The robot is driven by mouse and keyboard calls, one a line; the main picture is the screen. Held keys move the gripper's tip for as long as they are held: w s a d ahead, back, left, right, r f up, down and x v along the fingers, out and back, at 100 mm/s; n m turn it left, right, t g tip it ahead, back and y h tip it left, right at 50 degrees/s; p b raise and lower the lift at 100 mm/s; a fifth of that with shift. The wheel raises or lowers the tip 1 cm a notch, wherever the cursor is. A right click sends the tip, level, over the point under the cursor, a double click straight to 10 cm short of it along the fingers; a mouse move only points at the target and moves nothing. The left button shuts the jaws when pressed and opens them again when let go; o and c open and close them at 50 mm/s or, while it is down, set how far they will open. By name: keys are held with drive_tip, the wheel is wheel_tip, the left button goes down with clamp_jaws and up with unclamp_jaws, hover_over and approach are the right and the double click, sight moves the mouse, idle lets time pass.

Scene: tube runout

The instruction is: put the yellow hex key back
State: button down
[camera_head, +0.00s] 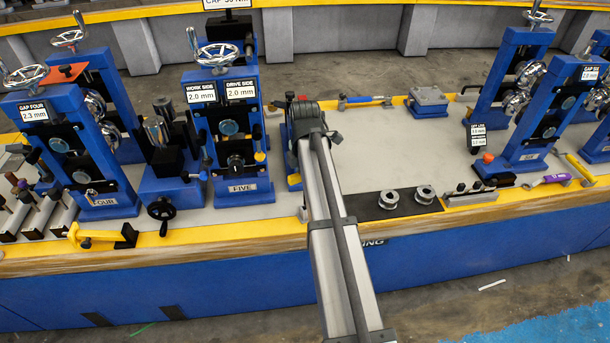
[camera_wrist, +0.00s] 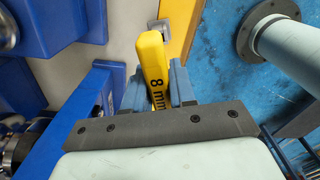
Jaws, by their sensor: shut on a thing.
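The yellow hex key (camera_wrist: 155,62), marked "8 mm" on its handle, is between the two blue-grey fingers of my gripper (camera_wrist: 158,88) in the wrist view. My gripper is shut on it. The handle points up the picture, and the rest of the key is hidden. A grey metal bracket (camera_wrist: 173,33) on the yellow bench edge lies just beyond the handle's end in the wrist view; I cannot tell whether they touch. In the head view my arm hides most of the gripper, right of stand FIVE. A small yellow patch beside the arm there may be the key.
Stand FIVE (camera_head: 236,130) is close to my arm's left. The bare grey bench top (camera_head: 400,150) is open to its right. Two metal rings (camera_head: 388,200) sit on a dark mat. A yellow-handled tool (camera_head: 95,237) lies at the front left, and a purple-handled tool (camera_head: 547,180) at the right.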

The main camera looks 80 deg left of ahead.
drive_tip(key=shift+f, duration=2.85)
drive_tip(key=c, duration=0.8)
unclamp_jaws()
drive_tip(key=shift+c, duration=0.2)
drive_tip(key=shift+o, duration=0.3)
drive_tip(key=o, duration=0.7)
drive_tip(key=shift+o, duration=0.2)
drive_tip(key=shift+r, duration=0.1)
drive_tip(key=shift+r, duration=4.9)
drive_tip(key=shift+r, duration=0.1)
